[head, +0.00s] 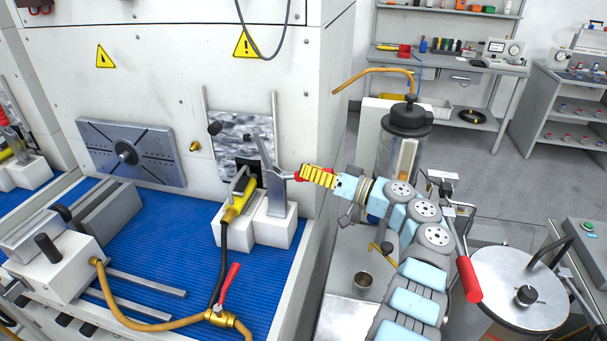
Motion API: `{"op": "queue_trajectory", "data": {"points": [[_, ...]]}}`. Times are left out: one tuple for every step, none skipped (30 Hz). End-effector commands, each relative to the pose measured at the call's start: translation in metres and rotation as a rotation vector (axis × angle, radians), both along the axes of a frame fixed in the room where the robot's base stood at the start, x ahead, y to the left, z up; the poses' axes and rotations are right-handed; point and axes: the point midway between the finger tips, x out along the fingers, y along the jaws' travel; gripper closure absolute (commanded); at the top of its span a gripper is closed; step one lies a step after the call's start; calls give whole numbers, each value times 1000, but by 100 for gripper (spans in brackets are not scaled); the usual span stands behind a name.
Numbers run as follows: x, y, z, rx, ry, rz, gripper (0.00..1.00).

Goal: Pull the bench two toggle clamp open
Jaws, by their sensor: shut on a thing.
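The toggle clamp (276,190) stands upright on a white block at the right side of the blue-matted bench, in front of the white cabinet wall. Its grey lever runs right, toward my gripper. My gripper (304,173), with a yellow and black striped part, reaches in from the right and is shut on the clamp's handle. Bits of red show at the edges of the gripper. Most of the handle is hidden by it. A yellow connector (237,206) with a black hose lies just left of the clamp.
A red-handled brass valve (228,287) and an orange hose (140,323) lie at the bench front. A grey canister (404,135) stands behind my arm. A lidded drum (518,290) and red-gripped lever (468,279) stand right. The middle of the blue mat (165,240) is clear.

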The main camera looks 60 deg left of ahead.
Motion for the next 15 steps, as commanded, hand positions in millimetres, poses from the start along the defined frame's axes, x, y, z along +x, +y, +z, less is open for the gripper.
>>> {"op": "queue_trajectory", "data": {"points": [[0, 1, -3, -2, 2, -1, 100], [0, 0, -3, -2, 3, -1, 100], [0, 0, -3, -2, 4, -1, 100], [0, 0, -2, -2, 4, -1, 100], [0, 0, -2, -2, 4, -1, 100], [0, 0, -3, -2, 3, -1, 100], [0, 0, -3, -2, 3, -1, 100], [0, 0, -3, -2, 3, -1, 100], [0, 0, -3, -2, 3, -1, 100], [0, 0, -3, -2, 3, -1, 100], [0, 0, -3, -2, 3, -1, 100], [0, 0, -3, -3, 3, -1, 64], [0, 0, -3, -3, 3, -1, 56], [0, 0, -3, -3, 3, -1, 47], [0, 0, -3, -2, 3, -1, 42]]}}
